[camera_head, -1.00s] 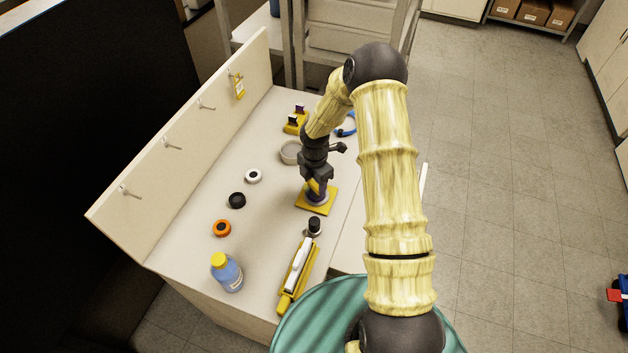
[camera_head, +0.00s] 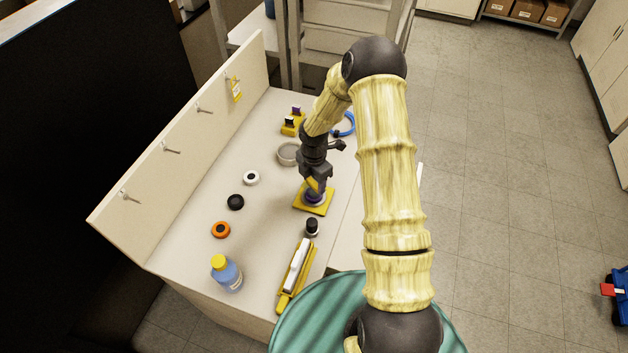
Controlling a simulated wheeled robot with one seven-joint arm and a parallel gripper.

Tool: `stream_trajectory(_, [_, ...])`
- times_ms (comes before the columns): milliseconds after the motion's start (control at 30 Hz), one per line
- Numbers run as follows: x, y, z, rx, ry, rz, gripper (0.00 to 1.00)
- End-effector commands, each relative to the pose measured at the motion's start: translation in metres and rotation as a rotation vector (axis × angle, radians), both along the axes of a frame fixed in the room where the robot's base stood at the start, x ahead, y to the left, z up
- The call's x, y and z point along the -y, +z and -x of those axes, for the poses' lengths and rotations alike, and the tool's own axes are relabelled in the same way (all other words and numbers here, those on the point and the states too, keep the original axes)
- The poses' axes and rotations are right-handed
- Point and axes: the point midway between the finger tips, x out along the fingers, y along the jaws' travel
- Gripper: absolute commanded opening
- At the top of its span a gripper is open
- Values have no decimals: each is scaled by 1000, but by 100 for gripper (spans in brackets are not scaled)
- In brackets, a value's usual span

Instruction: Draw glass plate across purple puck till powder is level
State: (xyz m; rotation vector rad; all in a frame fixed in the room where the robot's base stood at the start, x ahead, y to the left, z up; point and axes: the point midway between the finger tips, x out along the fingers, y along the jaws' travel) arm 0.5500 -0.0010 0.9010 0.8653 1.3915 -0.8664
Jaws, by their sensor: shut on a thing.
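I take this to be the glass plate's holder, but the clear glass itself cannot be made out. Whether it touches the puck, and the powder in the puck, are too small and hidden to tell.
A small dark-topped jar (camera_head: 312,228) stands close in front of the base.

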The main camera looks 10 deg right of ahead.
Motion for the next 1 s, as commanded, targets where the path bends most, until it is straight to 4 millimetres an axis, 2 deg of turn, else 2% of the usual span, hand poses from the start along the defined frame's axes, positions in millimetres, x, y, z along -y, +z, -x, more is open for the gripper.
stream_trajectory(33, [0, 7, 0, 0, 0, 0, 11])
stream_trajectory(500, [0, 36, 0, 0, 0, 0, 11])
stream_trajectory(1000, [0, 36, 0, 0, 0, 0, 11])
